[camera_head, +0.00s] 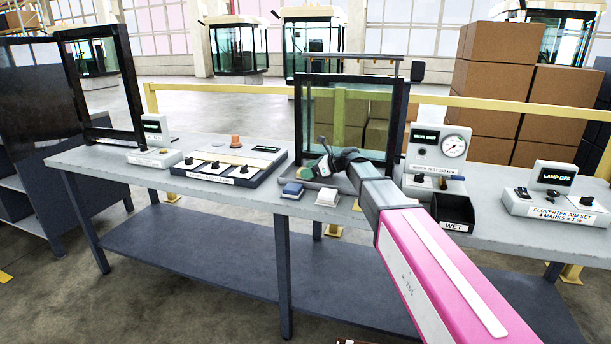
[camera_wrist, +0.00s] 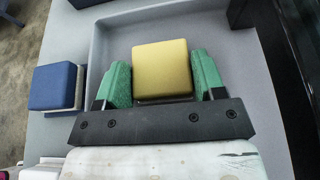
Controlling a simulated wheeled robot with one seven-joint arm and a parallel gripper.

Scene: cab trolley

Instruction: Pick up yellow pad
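The yellow pad (camera_wrist: 162,68) is a small square block in the wrist view, over the grey tray (camera_wrist: 108,42). My gripper (camera_wrist: 162,80) has its green fingers on either side of the pad, close against its left and right edges. Whether they press on it or only stand around it cannot be told. In the head view my gripper (camera_head: 331,166) is low over the tray (camera_head: 318,183) on the bench, and the pad is hidden there.
A blue pad (camera_head: 292,190) and a white pad (camera_head: 327,197) lie at the bench's front edge. A framed glass panel (camera_head: 350,115) stands behind the tray. A gauge box (camera_head: 437,150) and a black bin marked WET (camera_head: 453,212) are to the right.

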